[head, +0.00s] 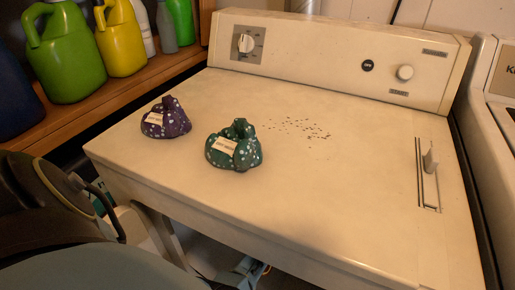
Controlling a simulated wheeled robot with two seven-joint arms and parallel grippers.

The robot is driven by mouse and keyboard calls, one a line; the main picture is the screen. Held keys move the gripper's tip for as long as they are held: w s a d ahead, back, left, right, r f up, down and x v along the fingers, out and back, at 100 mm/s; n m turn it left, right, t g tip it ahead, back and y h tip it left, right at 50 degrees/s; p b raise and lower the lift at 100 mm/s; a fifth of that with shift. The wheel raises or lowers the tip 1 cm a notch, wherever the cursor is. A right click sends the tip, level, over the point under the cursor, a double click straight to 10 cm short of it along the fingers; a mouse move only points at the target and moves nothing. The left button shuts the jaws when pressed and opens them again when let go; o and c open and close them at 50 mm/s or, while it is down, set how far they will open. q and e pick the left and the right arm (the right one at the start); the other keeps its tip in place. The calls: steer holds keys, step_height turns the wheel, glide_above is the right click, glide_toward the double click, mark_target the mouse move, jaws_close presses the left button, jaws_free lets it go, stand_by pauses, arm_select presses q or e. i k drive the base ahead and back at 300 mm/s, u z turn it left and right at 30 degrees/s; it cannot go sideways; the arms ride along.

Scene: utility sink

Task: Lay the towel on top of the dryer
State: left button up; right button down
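The dryer (330,190) is cream-white with a broad flat top, seen in the head view. A crumpled dark purple cloth-like bundle (166,118) with pale spots and a white label sits on its left part. A similar green bundle (234,145) with pale spots and a label sits to its right, a little nearer the front edge. They stand apart. I cannot tell whether either is the towel; no flat or spread towel is visible. I cannot make out either gripper, and nothing touches the bundles.
Several dark specks (300,128) mark the top behind the green bundle. The control panel (330,60) rises at the back. A wooden shelf (120,100) with several bottles stands left, including a green jug (66,60). Another white appliance (495,95) stands right. The dryer's centre and right front are largely clear.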

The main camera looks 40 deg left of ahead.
mark_target(324, 173)
steer(key=u, duration=0.6)
steer(key=k, duration=1.65)
steer(key=z, duration=0.7)
steer(key=i, duration=0.35)
steer(key=u, duration=0.2)
